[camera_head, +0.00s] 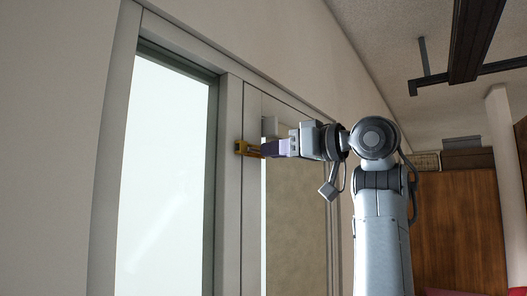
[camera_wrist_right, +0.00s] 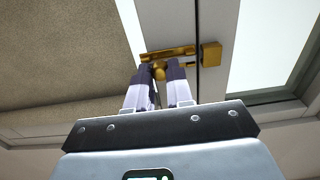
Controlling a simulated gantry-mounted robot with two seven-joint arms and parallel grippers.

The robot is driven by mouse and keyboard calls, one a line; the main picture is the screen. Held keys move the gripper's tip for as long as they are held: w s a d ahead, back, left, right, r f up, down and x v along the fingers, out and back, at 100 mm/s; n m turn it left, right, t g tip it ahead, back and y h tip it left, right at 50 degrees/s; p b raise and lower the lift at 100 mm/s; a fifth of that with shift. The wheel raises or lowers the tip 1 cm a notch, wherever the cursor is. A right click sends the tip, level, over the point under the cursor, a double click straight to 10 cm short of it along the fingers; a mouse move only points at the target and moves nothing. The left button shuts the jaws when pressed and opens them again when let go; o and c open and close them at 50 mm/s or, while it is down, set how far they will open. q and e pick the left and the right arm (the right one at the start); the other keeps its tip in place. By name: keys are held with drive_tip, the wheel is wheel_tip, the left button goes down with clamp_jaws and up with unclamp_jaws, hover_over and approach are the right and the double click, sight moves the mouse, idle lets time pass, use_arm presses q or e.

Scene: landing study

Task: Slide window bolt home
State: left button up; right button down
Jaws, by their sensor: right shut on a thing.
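The brass window bolt (camera_head: 245,148) is fixed across the upright window frame in the head view. In the right wrist view its barrel (camera_wrist_right: 168,53) lies across the frame, with a square brass keeper block (camera_wrist_right: 211,54) to its right. My right gripper (camera_head: 266,150) reaches it from the right. In the right wrist view its two dark-tipped fingers (camera_wrist_right: 159,74) are closed around the round brass knob (camera_wrist_right: 159,71). The fingers hide part of the bolt, and I cannot tell how far the rod reaches into the keeper. My left gripper is not in view.
A bright window pane (camera_head: 165,170) in a grey frame lies left of the bolt. A beige panel (camera_head: 296,215) lies right of it, below my gripper. A wooden cabinet (camera_head: 455,220) with boxes on top stands at the far right.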

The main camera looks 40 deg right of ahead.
sight(253, 150)
drive_tip(key=shift+a, duration=0.15)
drive_tip(key=shift+s+a+b, duration=0.25)
drive_tip(key=shift+a+b, duration=0.3)
drive_tip(key=shift+s+a+b, duration=0.25)
drive_tip(key=shift+a+b, duration=0.25)
drive_tip(key=shift+a, duration=0.25)
drive_tip(key=c, duration=0.9)
unclamp_jaws()
